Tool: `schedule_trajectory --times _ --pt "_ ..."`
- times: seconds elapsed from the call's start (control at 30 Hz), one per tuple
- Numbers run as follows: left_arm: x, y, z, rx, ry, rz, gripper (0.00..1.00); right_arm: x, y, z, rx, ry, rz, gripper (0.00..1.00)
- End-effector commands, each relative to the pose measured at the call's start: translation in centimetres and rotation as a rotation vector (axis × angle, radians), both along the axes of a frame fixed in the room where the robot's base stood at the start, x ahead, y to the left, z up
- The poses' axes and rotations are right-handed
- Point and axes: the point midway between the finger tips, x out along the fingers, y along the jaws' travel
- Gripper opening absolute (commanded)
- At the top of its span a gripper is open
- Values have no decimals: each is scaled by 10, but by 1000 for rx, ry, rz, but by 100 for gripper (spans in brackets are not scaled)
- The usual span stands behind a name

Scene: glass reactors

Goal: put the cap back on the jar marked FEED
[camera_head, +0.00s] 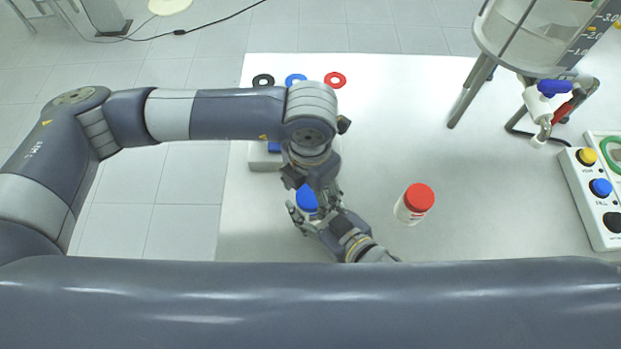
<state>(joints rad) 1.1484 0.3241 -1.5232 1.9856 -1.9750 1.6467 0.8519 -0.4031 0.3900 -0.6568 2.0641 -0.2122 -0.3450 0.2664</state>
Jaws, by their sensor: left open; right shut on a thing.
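A blue cap (306,197) shows between my two grippers, apparently on top of a jar whose body is almost all hidden. My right gripper (312,211) reaches in from the lower right and is shut around this blue-topped jar. My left gripper (316,187) points down right above and beside the blue cap, with its jaws open; I cannot tell whether it touches the cap. A white jar with a red cap (419,197) stands upright to the right, apart from both grippers. I cannot read a FEED mark on either jar.
Black (263,81), blue (296,80) and red (335,80) rings lie at the table's back edge. A white block (262,160) with something blue sits behind my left gripper. A glass reactor (530,40) and button box (597,195) stand at the right.

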Motion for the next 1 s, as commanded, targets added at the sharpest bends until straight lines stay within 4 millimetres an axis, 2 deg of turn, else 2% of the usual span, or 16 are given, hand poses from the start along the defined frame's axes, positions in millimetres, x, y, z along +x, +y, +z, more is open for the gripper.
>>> schedule_trajectory --times 0.37,0.57,0.6,0.87,0.9,0.97,1.0 --pt "0 0 -6 -1 -1 -1 64 -1 -1 -2 -3 3 0 0" --pt "0 0 -6 -1 -1 -1 21 -1 -1 -2 -3 3 0 0" --pt "0 0 -6 -1 -1 -1 19 0 -1 -2 -3 3 0 0" --pt "0 0 -6 -1 -1 -17 19 0 -1 -2 -3 3 0 0" --pt "0 0 -6 -1 -1 -17 54 0 -1 -2 -3 3 0 0" --pt "0 0 -6 -1 -1 -17 68 0 -1 -2 -3 3 0 0" --pt "0 0 -6 -1 -1 -17 71 0 -1 -2 -3 3 0 0"
